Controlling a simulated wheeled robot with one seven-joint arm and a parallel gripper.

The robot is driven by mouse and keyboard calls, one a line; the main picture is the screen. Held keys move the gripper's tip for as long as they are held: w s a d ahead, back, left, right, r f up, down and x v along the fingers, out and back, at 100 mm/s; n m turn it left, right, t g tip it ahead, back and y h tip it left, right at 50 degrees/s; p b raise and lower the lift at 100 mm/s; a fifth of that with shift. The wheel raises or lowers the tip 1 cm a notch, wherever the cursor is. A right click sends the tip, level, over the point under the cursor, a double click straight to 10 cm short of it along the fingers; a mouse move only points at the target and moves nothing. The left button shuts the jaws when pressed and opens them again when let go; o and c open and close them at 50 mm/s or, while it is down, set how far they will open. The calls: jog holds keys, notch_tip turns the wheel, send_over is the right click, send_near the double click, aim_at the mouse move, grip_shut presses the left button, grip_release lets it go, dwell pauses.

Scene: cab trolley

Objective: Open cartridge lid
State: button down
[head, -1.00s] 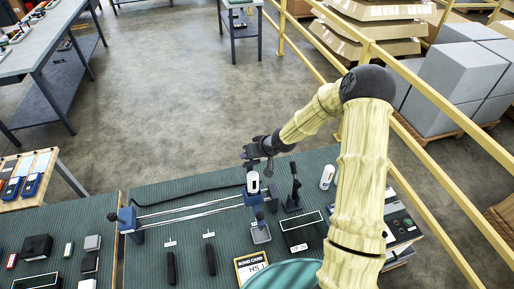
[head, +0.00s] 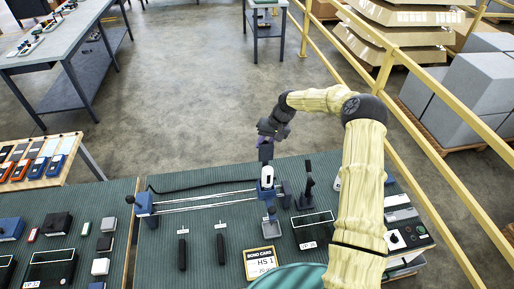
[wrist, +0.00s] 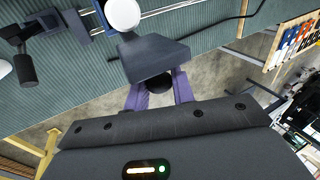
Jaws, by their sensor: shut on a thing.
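A white rounded cartridge (head: 267,179) stands on a blue carriage (head: 265,193) at the right end of two thin rails on the green bench. In the wrist view the white round top (wrist: 122,14) shows at the upper edge. A dark slate block (wrist: 152,56), which may be the lid, sits just in front of it. My gripper (head: 265,155) is behind and above the carriage. Its purple fingers (wrist: 159,92) are shut on a round black knob (wrist: 157,85) at the block's near side. The fingertips are partly hidden by the block.
A blue end block (head: 144,206) stands at the rails' left end. A black upright lever (head: 308,185) stands close right of the carriage. Several small boxes lie at left. A yellow railing (head: 428,150) runs along the right.

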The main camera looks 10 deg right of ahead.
jog(key=shift+w+d+f+g+b, duration=0.15)
jog(key=shift+w+f+g+b, duration=0.15)
jog(key=shift+g, duration=0.2)
jog(key=shift+w+f+m+g+b, duration=0.15)
jog(key=shift+w+m+g+b, duration=0.15)
jog(key=shift+g+b, duration=0.4)
jog(key=c, duration=1.3)
grip_release()
jog(key=shift+o, duration=0.2)
jog(key=shift+w, duration=0.1)
